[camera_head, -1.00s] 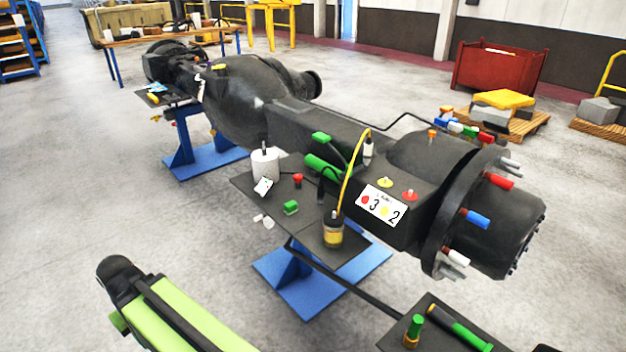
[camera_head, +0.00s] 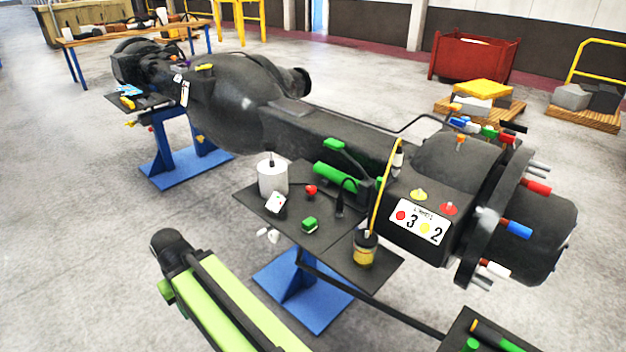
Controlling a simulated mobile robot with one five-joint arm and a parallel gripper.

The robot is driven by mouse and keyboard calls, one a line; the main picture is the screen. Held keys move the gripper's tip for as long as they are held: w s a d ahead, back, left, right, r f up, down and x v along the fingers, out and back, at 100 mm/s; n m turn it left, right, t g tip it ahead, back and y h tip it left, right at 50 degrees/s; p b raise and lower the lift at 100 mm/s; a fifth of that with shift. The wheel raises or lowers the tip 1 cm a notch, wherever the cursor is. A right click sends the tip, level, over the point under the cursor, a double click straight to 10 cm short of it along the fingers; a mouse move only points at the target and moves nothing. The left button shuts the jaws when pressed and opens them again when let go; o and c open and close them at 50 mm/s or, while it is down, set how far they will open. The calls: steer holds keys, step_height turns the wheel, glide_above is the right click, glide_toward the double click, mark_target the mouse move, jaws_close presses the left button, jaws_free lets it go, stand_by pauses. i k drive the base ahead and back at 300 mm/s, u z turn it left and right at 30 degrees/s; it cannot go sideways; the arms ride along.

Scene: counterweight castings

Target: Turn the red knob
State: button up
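Two red knob-like parts show in the head view. One small red knob (camera_head: 310,190) stands on the black side tray (camera_head: 348,268), between a white cylinder (camera_head: 273,178) and a green block (camera_head: 309,224). Another red knob (camera_head: 448,209), flat and wide, sits on top of the black axle housing, right of a similar yellow knob (camera_head: 419,195) and above a label with "3" and "2". Which one the task means I cannot tell. My green and black arm shows at the lower left, apart from both. My gripper is not in view.
The long black axle casting (camera_head: 250,105) rests on blue stands (camera_head: 305,290). A yellow-and-black canister (camera_head: 364,250) with a yellow cable stands at the tray's front. Coloured pegs ring the hub at the right. Another dark tray (camera_head: 500,326) is at the lower right. Open floor lies at the left.

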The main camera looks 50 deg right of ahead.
mark_target(311, 190)
steer(key=z, duration=0.2)
steer(key=i, duration=1)
steer(key=u, duration=0.25)
